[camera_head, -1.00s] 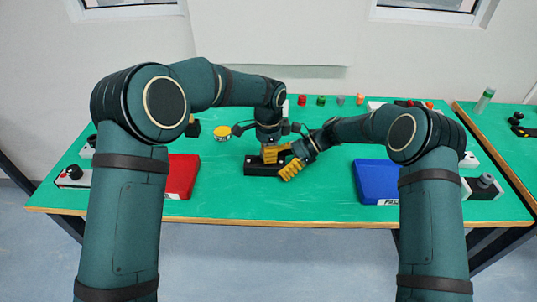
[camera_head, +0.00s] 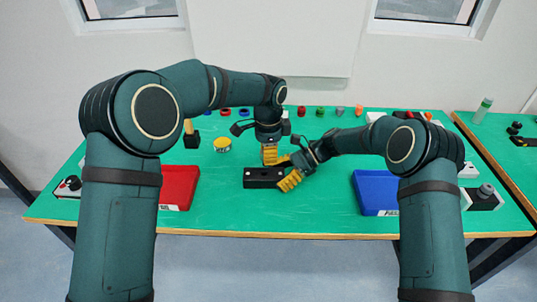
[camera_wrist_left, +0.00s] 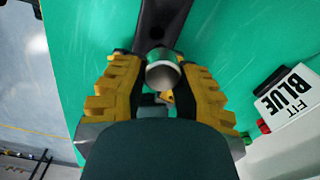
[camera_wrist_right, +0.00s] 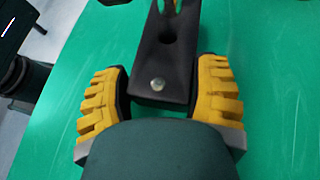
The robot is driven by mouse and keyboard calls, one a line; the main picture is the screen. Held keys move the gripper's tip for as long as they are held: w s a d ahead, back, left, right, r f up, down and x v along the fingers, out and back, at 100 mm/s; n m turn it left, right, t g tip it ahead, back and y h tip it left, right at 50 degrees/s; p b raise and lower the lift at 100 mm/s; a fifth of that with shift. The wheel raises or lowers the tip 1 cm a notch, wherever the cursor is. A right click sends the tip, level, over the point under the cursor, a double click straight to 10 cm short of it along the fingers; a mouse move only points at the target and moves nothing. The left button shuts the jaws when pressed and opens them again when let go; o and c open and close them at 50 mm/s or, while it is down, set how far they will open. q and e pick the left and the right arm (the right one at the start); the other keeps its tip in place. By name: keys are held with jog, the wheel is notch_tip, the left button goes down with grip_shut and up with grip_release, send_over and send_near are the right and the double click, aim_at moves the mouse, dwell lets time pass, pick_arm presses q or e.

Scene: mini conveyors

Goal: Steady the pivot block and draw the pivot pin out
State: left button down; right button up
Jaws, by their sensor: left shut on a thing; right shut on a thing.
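The dark pivot block (camera_head: 258,181) lies on the green table; it also shows in the left wrist view (camera_wrist_left: 166,14) and the right wrist view (camera_wrist_right: 162,62), with a hole and a silver round head on top. My left gripper (camera_head: 270,160) is above the block, pointing down, shut on the silver pivot pin (camera_wrist_left: 163,73). I cannot tell whether the pin's lower end is still in the block. My right gripper (camera_head: 288,180) is shut on the block's right end, a yellow finger on each side (camera_wrist_right: 162,92).
A red tray (camera_head: 180,186) is left of the block and a blue tray (camera_head: 376,190) right of it. A yellow round part (camera_head: 222,145) stands behind to the left. Several small coloured parts line the back. The table in front of the block is clear.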

jog(key=o, duration=0.9)
jog(key=shift+o, duration=0.2)
jog(key=shift+d+r, duration=0.1)
jog(key=v, duration=1.1)
jog(key=shift+w, duration=0.1)
jog(key=shift+d+r, duration=0.1)
jog(key=shift+d, duration=0.25)
